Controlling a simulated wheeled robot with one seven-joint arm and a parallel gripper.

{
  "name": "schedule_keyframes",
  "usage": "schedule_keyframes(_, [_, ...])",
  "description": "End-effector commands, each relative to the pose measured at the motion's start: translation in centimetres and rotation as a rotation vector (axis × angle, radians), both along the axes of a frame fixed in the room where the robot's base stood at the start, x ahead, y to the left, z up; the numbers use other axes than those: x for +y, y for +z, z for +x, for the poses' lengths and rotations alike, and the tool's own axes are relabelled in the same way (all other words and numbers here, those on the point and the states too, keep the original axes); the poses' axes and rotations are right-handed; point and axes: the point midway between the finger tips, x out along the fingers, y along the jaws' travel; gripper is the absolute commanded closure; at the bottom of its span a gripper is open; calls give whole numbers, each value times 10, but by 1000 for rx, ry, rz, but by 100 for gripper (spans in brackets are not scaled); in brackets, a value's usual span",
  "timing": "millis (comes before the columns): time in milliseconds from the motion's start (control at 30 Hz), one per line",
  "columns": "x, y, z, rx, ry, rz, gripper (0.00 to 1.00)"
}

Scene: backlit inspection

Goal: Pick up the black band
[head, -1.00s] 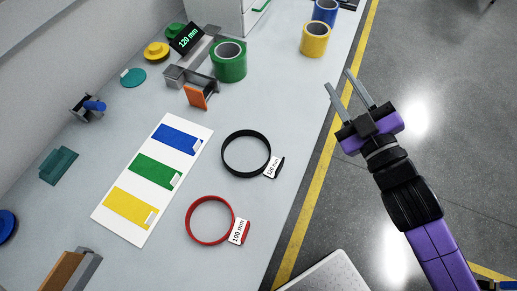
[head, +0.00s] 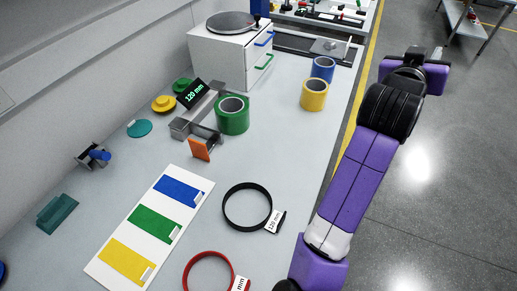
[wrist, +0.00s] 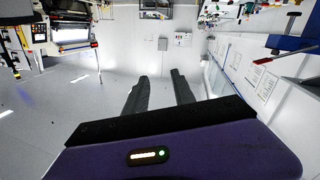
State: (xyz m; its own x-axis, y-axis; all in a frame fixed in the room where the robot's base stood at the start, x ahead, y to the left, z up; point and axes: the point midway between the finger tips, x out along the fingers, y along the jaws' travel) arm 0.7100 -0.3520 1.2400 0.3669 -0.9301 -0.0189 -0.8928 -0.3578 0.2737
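The black band (head: 247,206) lies as a ring on the pale bench, right of a white card. A white tag reading "120 mm" (head: 274,221) is at its lower right. My gripper (wrist: 160,75) is open and empty in the wrist view, its two dark fingers apart. In the head view my arm reaches up on the right, beyond the bench edge and over the floor, well away from the band; the fingers are mostly hidden there. The wrist view faces the room and does not show the band.
A red band (head: 209,272) lies just below the black one. The card (head: 152,226) has blue, green and yellow panels. A green roll (head: 232,115), a yellow roll (head: 314,95) and a white drawer unit (head: 222,55) stand farther back. Bench right of the black band is clear.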

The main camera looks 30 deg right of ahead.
Motion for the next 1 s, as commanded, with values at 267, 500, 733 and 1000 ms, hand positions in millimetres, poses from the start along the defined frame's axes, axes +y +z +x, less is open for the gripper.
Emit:
schedule_keyframes(267, [29,-92,-11,42,-130,444,69])
schedule_keyframes(500, [119,-182,-13,164,-160,863,69])
schedule_keyframes(733, [251,-238,-19,345,-126,1244,69])
schedule_keyframes(1000, [342,-252,-32,489,-82,1460,69])
